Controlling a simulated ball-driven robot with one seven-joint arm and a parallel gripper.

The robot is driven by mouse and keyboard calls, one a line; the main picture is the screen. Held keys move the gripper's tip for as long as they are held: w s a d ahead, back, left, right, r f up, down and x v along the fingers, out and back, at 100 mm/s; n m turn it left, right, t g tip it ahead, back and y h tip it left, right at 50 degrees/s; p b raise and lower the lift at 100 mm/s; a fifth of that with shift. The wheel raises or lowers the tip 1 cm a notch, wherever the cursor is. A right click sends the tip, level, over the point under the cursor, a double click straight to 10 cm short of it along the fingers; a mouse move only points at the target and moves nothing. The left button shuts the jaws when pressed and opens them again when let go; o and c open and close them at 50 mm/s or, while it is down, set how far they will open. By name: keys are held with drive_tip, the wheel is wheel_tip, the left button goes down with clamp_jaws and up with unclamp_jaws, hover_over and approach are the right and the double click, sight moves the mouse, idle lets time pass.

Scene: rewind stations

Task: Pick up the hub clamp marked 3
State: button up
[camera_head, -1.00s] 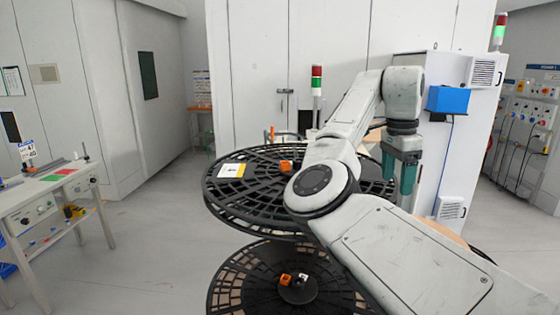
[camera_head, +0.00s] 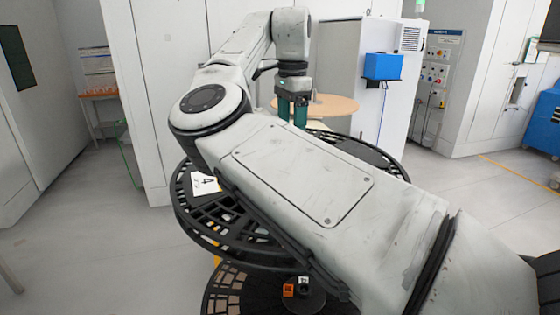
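A small orange block (camera_head: 289,290) sits near the hub of the lower black reel (camera_head: 222,290), at the bottom of the view. A small dark block with a white marked face (camera_head: 303,283) is right beside it. I cannot read a 3 on either, so I cannot tell which is the hub clamp marked 3. My gripper (camera_head: 292,122) points down above the far part of the upper black reel (camera_head: 190,215). My arm hides the middle of the upper reel.
A white card with a black mark (camera_head: 204,184) lies on the upper reel's left side. A round tan tabletop (camera_head: 335,104) stands behind my gripper. A white cabinet with a blue box (camera_head: 383,66) is behind to the right. Grey floor is clear at left and right.

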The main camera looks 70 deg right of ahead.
wheel_tip(320, 180, down, 8)
drive_tip(key=shift+w+f+p, duration=0.1)
drive_tip(key=shift+f+p, duration=0.05)
drive_tip(key=shift+p, duration=0.7)
drive_tip(key=shift+c, duration=0.2)
drive_tip(key=c, duration=1.3)
drive_tip(key=shift+c, duration=0.2)
